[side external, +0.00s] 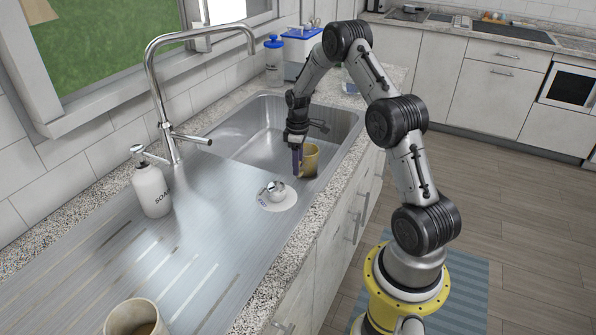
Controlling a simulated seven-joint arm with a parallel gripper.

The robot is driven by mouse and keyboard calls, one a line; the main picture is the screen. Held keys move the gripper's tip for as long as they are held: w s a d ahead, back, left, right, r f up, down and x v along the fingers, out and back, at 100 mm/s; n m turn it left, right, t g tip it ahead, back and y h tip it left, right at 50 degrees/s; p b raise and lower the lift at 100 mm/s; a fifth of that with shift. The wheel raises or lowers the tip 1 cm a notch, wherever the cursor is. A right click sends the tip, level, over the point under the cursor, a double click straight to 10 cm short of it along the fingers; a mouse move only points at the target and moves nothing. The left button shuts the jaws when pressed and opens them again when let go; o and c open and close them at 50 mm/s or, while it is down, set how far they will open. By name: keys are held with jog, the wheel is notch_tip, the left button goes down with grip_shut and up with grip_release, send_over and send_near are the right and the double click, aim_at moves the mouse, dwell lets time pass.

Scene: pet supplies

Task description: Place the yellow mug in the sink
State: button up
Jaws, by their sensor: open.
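The yellow mug (312,161) stands upright at the near right corner of the steel sink basin (250,128). I cannot tell whether it rests on the basin floor or on the ledge. My gripper (297,168) points down at the mug's left side, with its dark fingers very close to or touching the mug. The fingers are open, and part of the mug's left side is hidden behind them. The sink's tap (165,95) arches over from the left.
A soap bottle (151,188) stands at left and a cream mug (135,318) at the front. A blue-capped bottle (274,62) and a blue-white container (300,48) stand behind.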

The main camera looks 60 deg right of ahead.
notch_tip(320, 180, up, 8)
jog(key=shift+r, duration=0.25)
jog(key=s+a+r+t, duration=0.1)
jog(key=s+a+r, duration=0.2)
jog(key=a+r, duration=0.55)
jog(key=s+a+r+t, duration=0.1)
jog(key=s+a+r, duration=0.1)
jog(key=a+r, duration=0.65)
jog(key=s+a+m+t, duration=0.1)
jog(key=s+a, duration=0.5)
jog(key=s, duration=0.2)
jog(key=s+a+m+t, duration=0.1)
jog(key=s+a+t, duration=0.1)
jog(key=s+a, duration=0.4)
jog(key=s, duration=0.3)
jog(key=shift+s+a+r+t, duration=0.2)
jog(key=shift+a+r+t, duration=0.1)
jog(key=shift+r, duration=0.1)
